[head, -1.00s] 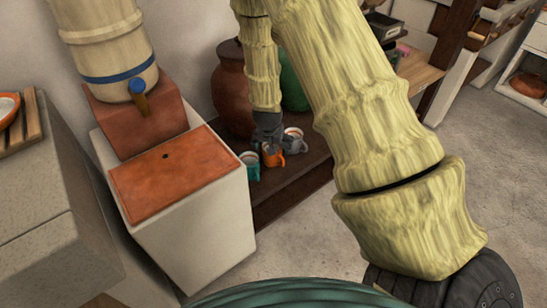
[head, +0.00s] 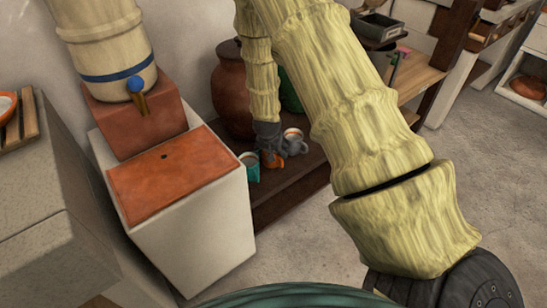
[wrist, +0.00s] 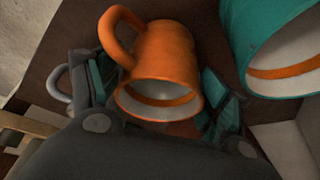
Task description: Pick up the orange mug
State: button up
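The orange mug (wrist: 165,55) stands on the dark wooden shelf, its rim facing the wrist camera and its handle at the upper left. My gripper (wrist: 160,88) is open, with one teal-padded finger on each side of the mug and small gaps beside it. In the head view, my gripper (head: 270,140) is down over the orange mug (head: 278,162), hiding much of it. A teal mug (wrist: 270,40) is close at the right in the wrist view; in the head view this teal mug (head: 250,168) is left of the gripper.
A white mug (head: 293,138) stands right of the gripper; its handle (wrist: 60,85) shows in the wrist view. A large brown jar (head: 232,95) and a green jar (head: 290,95) stand behind. A white cabinet with an orange top (head: 172,168) is at the left.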

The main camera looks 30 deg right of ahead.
jog(key=c, duration=0.6)
jog(key=shift+o, duration=0.2)
